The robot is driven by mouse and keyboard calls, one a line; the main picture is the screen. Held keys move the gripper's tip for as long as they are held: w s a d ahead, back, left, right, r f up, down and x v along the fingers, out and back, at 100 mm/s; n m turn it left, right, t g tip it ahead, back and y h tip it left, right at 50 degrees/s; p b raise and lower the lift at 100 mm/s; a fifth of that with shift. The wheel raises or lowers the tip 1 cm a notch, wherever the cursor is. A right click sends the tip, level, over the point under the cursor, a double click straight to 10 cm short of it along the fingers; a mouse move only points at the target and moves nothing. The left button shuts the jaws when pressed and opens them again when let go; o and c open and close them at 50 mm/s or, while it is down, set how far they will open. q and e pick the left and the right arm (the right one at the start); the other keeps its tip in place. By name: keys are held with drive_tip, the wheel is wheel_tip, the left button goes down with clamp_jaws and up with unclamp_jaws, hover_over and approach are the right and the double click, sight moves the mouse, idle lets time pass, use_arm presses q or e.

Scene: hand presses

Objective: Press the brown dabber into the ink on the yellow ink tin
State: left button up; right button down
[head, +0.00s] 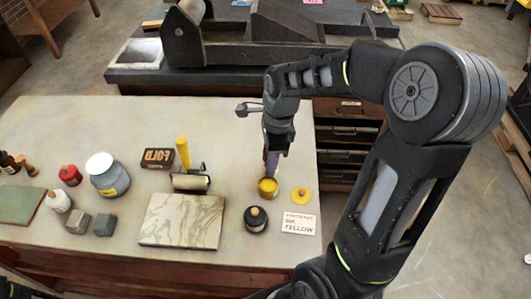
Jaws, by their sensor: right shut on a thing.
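The yellow ink tin (268,188) stands open on the table, right of the middle. Its round yellow lid (300,195) lies flat just to its right. My right gripper (271,170) points down directly over the tin and is shut on the brown dabber. The dabber is almost wholly hidden by the fingers and the tin's rim. I cannot tell from this angle whether it touches the ink. A card (299,224) reading "ink yellow" lies in front of the lid.
A dark jar with a brown knob (255,219) stands close in front of the tin. A marbled slab (182,220), a yellow-handled roller (190,180) and several bottles and blocks lie left. A dark press (240,45) stands behind. The table's back middle is clear.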

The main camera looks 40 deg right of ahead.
drive_tip(key=shift+d+f, duration=0.1)
drive_tip(key=shift+w+a, duration=0.35)
drive_tip(key=shift+s+d+f+b, duration=0.15)
drive_tip(key=shift+f+b, duration=0.1)
drive_tip(key=shift+b, duration=0.05)
wheel_tip(320, 180, down, 5)
drive_tip(key=b, duration=0.4)
drive_tip(key=shift+f, duration=0.25)
drive_tip(key=shift+f+b, duration=0.5)
drive_tip(key=shift+b, duration=0.1)
idle(0.6)
drive_tip(key=shift+f, duration=0.1)
idle(1.0)
